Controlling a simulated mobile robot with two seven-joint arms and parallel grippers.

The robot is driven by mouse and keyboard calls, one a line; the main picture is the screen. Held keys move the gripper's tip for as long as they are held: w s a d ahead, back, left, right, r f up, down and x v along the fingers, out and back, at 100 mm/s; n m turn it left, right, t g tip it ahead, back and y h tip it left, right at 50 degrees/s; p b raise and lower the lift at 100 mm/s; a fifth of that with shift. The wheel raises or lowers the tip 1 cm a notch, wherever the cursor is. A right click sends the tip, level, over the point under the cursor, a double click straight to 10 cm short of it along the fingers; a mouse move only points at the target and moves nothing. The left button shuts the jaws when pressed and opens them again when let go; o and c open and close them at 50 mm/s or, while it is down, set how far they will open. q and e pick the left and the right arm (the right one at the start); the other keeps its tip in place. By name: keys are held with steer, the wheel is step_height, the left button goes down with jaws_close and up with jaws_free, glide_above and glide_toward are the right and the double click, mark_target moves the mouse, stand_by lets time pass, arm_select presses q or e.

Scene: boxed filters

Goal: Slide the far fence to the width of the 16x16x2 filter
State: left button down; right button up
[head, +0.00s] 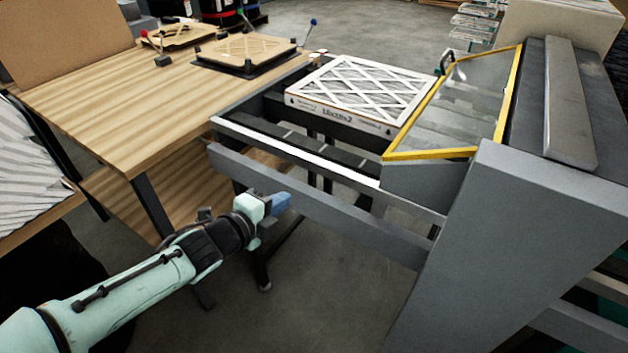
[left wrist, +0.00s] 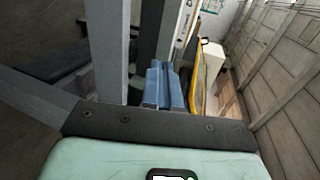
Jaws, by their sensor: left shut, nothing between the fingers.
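The white lattice filter (head: 365,88) lies flat on the machine's infeed bed, its printed front edge facing me; the size print looks like 16x16x2 but is small. A long near rail with a white top (head: 300,152) runs along the bed in front of it, with a dark gap between. The far fence is largely hidden behind the filter; I cannot make out its contact with it. My left gripper (head: 282,203) is shut and empty, below and in front of the grey front beam. Its blue fingers (left wrist: 164,86) also show in the left wrist view, close together. My right gripper is out of view.
The grey front beam (head: 310,200) lies between my left gripper and the bed. A yellow-edged clear guard (head: 455,105) and grey machine housing (head: 530,210) stand right. A wooden table (head: 120,100) stands left, with a framed filter fixture (head: 245,50) on it.

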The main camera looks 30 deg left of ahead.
arm_select(q)
steer(key=b, duration=0.2)
glide_toward(322, 172)
step_height(322, 172, down, 2)
steer(key=w, duration=0.5)
steer(key=shift+w+d, duration=0.1)
steer(key=shift+d, duration=0.05)
steer(key=shift+w, duration=0.5)
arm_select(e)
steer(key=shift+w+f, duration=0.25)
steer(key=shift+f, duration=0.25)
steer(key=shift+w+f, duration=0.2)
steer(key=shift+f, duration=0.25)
